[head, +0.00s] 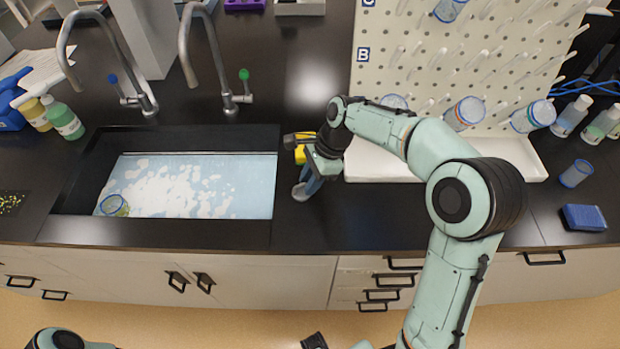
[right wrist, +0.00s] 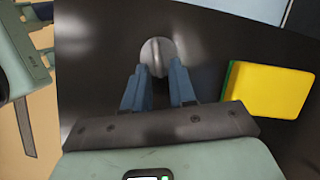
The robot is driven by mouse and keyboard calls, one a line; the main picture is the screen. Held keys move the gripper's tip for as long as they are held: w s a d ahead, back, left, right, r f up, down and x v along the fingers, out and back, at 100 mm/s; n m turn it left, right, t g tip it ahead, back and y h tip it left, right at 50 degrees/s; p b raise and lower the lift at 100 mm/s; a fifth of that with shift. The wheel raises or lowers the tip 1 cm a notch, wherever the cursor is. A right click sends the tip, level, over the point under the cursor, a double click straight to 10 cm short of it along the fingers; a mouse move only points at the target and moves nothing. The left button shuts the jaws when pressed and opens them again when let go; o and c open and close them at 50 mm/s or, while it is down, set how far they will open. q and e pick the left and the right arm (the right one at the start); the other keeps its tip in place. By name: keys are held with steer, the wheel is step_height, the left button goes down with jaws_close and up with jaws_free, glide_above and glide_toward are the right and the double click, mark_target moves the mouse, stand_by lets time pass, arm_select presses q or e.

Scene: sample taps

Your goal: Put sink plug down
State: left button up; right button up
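The sink plug is a grey round disc (right wrist: 157,52) with a raised ridge across its middle, and it appears to lie on the black counter. In the head view the plug (head: 299,192) is a small grey patch just right of the sink, partly hidden by my fingers. My right gripper (head: 306,186) points down over it. In the right wrist view its two blue fingers (right wrist: 158,68) are apart, with a gap to each side of the ridge.
A yellow and green sponge (right wrist: 265,90) lies close beside the right gripper. The sink (head: 110,165) holds foamy water and a glass (head: 113,206). A pegboard rack (head: 400,75) with its white tray (head: 375,168) stands to the right. Counter in front of the tray is clear.

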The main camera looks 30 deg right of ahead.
steer(key=shift+r, duration=0.15)
arm_select(q)
steer(key=shift+w+r+p, duration=0.35)
steer(key=shift+r+p, duration=0.2)
steer(key=shift+r, duration=0.1)
steer(key=shift+w+r+p, duration=0.3)
steer(key=shift+r+p, duration=0.2)
steer(key=shift+r, duration=0.1)
arm_select(e)
steer(key=w+v, duration=0.1)
steer(key=v, duration=1.1)
steer(key=shift+s, duration=0.45)
steer(key=shift+a, duration=0.1)
